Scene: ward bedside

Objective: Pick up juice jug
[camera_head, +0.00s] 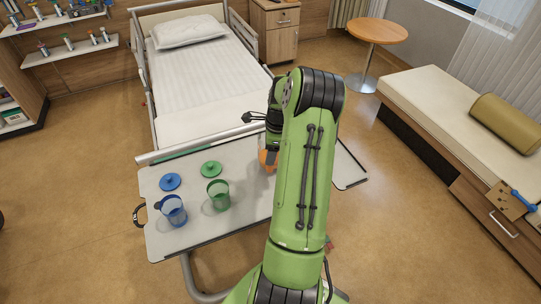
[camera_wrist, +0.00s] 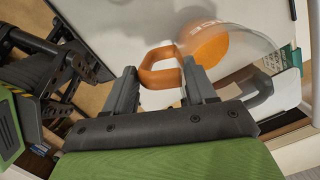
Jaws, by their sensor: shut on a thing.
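The juice jug (camera_wrist: 212,46) shows in the wrist view as a clear body with part of a printed word, an orange round part and an orange handle. My gripper (camera_wrist: 160,84) is shut on the handle, with a dark finger at each side of it. In the head view only a small orange piece of the jug (camera_head: 266,158) shows beside my green arm. The rest of the jug and my fingertips are hidden behind the arm there. I cannot tell whether the jug touches the table.
The white overbed table (camera_head: 168,241) holds a blue cup (camera_head: 173,212), a green cup (camera_head: 218,195), a blue lid (camera_head: 170,182) and a green lid (camera_head: 211,168) left of my arm. The bed (camera_head: 205,75) stands behind. A bench (camera_head: 440,95) and round table (camera_head: 377,31) are at right.

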